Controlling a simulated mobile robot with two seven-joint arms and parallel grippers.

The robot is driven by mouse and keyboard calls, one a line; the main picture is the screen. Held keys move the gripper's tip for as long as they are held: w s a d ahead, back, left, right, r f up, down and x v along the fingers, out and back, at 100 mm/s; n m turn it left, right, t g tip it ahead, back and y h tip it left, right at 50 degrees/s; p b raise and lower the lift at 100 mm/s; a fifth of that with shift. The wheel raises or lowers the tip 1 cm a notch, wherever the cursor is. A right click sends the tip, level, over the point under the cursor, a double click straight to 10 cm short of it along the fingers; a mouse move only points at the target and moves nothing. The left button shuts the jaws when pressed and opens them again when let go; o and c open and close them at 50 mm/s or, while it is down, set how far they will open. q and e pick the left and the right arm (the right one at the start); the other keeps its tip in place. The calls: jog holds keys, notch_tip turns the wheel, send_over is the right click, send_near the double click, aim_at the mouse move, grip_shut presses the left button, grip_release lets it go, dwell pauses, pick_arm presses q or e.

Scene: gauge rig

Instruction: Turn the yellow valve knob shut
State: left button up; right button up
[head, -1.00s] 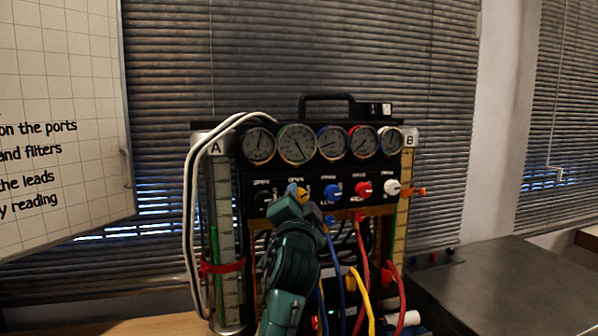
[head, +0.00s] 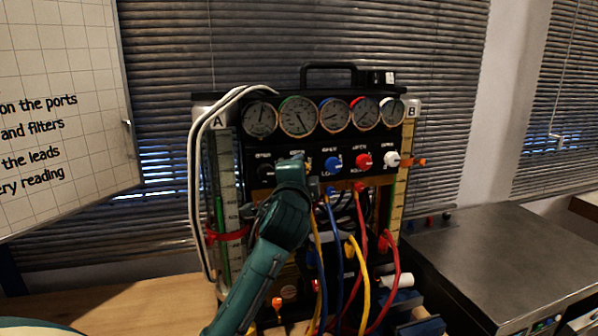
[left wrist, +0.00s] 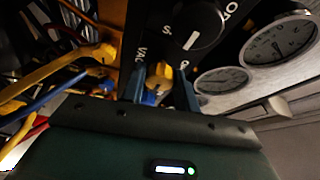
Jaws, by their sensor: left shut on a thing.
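The yellow valve knob (left wrist: 152,97) shows in the left wrist view between the two blue fingers of my left gripper (left wrist: 162,88), which is shut on it. In the head view my left gripper (head: 293,168) reaches the knob row on the black gauge panel (head: 345,150) and hides most or all of the yellow knob. The knob's exact angle cannot be read. My right gripper is not in view.
A black knob (head: 266,172) is left of my gripper; blue (head: 333,164), red (head: 363,160) and white (head: 392,159) knobs are to its right. Several gauges sit above. Coloured hoses (head: 362,270) hang below. A grey bench top (head: 490,262) is at the right.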

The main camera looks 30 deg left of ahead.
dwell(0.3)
pick_arm(q)
jog(key=o, duration=1)
jog(key=shift+c, duration=0.2)
jog(key=b+v, duration=0.2)
jog(key=v, duration=1.1)
